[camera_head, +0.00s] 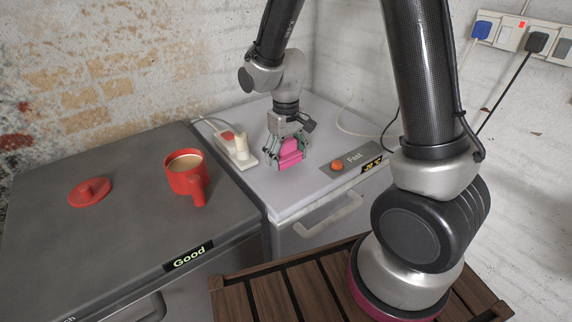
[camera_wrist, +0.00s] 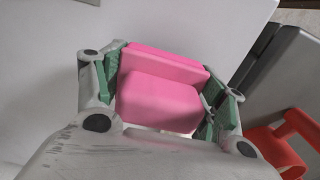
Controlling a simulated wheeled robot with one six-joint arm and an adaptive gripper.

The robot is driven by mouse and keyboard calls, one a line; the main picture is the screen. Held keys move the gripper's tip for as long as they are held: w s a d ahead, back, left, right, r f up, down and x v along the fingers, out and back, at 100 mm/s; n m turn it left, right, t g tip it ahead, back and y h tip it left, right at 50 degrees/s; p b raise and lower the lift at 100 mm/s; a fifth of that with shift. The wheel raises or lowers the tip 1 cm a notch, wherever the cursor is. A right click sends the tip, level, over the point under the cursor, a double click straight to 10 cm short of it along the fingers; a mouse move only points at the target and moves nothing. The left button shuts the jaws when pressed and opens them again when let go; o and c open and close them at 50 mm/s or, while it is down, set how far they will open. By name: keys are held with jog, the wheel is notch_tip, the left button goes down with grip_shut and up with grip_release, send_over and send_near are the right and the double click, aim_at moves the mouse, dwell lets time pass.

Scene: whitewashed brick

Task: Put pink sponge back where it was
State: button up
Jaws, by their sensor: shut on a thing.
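My gripper (camera_head: 287,148) is shut on the pink sponge (camera_head: 291,153) over the light grey cabinet top (camera_head: 318,172). In the wrist view the pink sponge (camera_wrist: 160,88) sits between the green finger pads, and my gripper (camera_wrist: 170,92) has a finger on each side of it. I cannot tell whether the sponge touches the cabinet top or hangs just above it.
Left of the sponge is a white power strip (camera_head: 233,158) with plugs. An orange-red button (camera_head: 337,165) beside a "Fast" label is to its right. The dark cabinet (camera_head: 130,222) holds a red mug (camera_head: 188,178) and a red lid (camera_head: 90,192). Cables lie near the wall.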

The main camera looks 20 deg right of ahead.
aim_at(287, 141)
jog(key=shift+f, duration=1.65)
jog(key=shift+f, duration=0.1)
jog(key=o, duration=1.3)
notch_tip(287, 141, up, 12)
jog(key=shift+f, duration=0.25)
jog(key=shift+d+r, duration=0.1)
jog(key=shift+r, duration=0.5)
jog(key=s+d+r+m+t, duration=0.1)
jog(key=s+d+r, duration=0.3)
jog(key=s+d, duration=0.1)
jog(key=s+d+r+m+t, duration=0.1)
jog(key=s+d+r, duration=0.3)
jog(key=s, duration=0.3)
jog(key=s+d+r+m+t, duration=0.1)
jog(key=s+d+r+t, duration=0.1)
jog(key=s+d+r, duration=0.3)
jog(key=shift+s+d+r+m, duration=0.1)
jog(key=shift+s+d+m, duration=0.1)
jog(key=shift+s, duration=0.35)
jog(key=shift+s+d+m, duration=0.1)
jog(key=shift+s+d, duration=0.05)
jog(key=shift+s, duration=0.35)
